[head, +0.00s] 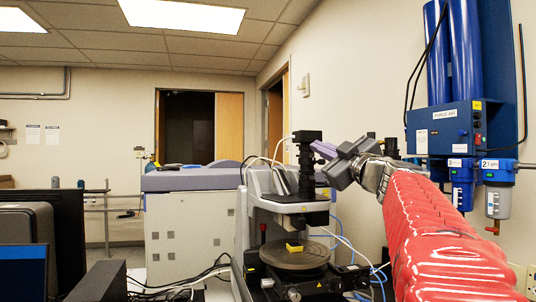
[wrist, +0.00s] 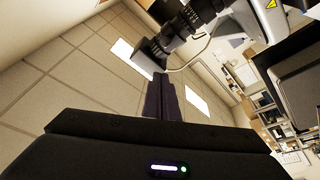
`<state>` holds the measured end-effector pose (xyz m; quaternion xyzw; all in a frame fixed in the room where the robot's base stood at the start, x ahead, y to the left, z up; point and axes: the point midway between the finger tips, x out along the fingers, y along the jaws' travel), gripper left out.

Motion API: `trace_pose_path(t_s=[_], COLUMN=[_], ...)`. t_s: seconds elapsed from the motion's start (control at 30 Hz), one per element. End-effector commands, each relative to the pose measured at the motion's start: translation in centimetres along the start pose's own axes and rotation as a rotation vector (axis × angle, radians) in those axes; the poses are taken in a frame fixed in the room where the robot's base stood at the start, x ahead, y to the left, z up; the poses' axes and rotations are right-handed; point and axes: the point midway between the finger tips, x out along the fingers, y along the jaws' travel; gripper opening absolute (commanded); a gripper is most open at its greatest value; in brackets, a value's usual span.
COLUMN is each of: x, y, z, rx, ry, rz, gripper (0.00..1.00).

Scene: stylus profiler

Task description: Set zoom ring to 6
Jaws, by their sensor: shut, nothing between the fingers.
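The stylus profiler (head: 245,240) stands ahead of me, with a black camera and lens tube (head: 307,165) upright on its head. In the wrist view the dark ribbed tube (wrist: 182,30) runs across the top, tilted, with its square end near the fingertips. The zoom ring appears to be one of the ribbed bands on this tube; its numbers and setting are too small to read. My gripper (head: 320,150) is shut and empty, its purple fingers pointing left beside the upper tube. In the wrist view the fingers (wrist: 163,92) are together; whether they touch the tube is unclear.
Cables hang around the profiler. A blue purge-air unit (head: 446,128) is on the right wall. Monitors (head: 60,225) stand at the left. A white cabinet (head: 190,230) is behind.

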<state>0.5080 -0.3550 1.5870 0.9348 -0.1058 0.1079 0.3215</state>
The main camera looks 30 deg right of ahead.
Motion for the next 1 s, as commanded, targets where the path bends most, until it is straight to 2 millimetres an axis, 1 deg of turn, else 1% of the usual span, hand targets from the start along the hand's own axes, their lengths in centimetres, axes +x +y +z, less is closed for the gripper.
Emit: trace_pose_path(t_s=[0.1,0.27,0.4,0.6,0.73,0.97,1.0], x=[1.3,2.8,2.0,1.4,1.2,1.2,1.4], y=[-0.1,-0.1,0.1,0.1,0.1,0.1,1.4], z=[0.0,0.0,1.6,3.3,3.8,3.8,5.2], rx=[0.0,0.001,0.002,0.001,0.001,0.0,0.0], ry=[0.001,0.0,-0.004,-0.003,-0.001,-0.001,-0.004], rz=[-0.002,-0.002,0.001,0.001,0.001,0.001,0.003], gripper=[0.0,0.0,0.0,0.0,0.0,0.0,0.0])
